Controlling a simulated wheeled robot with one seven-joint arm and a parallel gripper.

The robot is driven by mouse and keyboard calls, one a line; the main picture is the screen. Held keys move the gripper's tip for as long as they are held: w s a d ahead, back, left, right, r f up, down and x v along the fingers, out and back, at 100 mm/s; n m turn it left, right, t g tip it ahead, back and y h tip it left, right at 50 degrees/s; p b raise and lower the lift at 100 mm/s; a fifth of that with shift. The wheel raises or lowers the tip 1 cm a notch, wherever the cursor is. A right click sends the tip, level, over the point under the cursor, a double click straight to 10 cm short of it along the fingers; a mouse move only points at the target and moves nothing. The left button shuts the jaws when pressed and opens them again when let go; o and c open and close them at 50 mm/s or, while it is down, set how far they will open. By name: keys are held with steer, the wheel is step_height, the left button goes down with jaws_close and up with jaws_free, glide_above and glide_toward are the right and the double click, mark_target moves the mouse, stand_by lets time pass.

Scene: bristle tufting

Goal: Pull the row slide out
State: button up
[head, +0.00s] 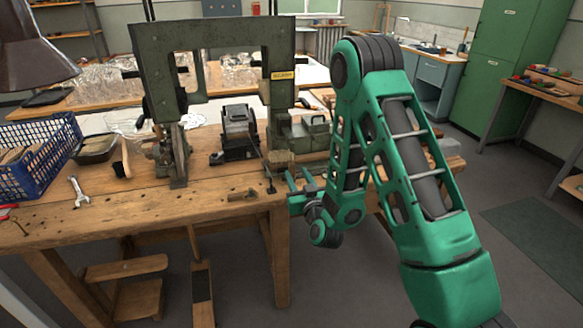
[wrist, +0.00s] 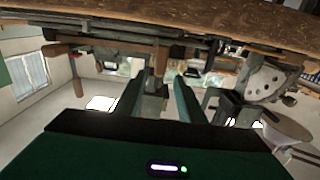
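The green tufting machine (head: 140,62) stands on the wooden bench. I cannot tell for sure which part is the row slide. A thin dark rod (head: 263,170) with a dark end slopes down toward the bench's front edge, near a small wooden block (head: 281,157) at the machine's right. My gripper (head: 298,177) is at the bench's front edge, just right of that rod. In the wrist view, the two green fingers of my gripper (wrist: 160,80) stand apart. Grey machine parts show beyond and between them, and no grip on anything shows.
A blue crate (head: 35,160), black tray (head: 95,148), brush (head: 122,160) and wrench (head: 78,192) are on the bench's left. A small wooden piece (head: 242,195) lies near the front edge. A grey-green box (head: 300,132) stands behind my gripper. The floor at right is open.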

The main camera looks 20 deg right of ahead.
mark_target(293, 167)
steer(key=shift+w+r, duration=0.1)
steer(key=shift+w, duration=3.3)
jaws_close()
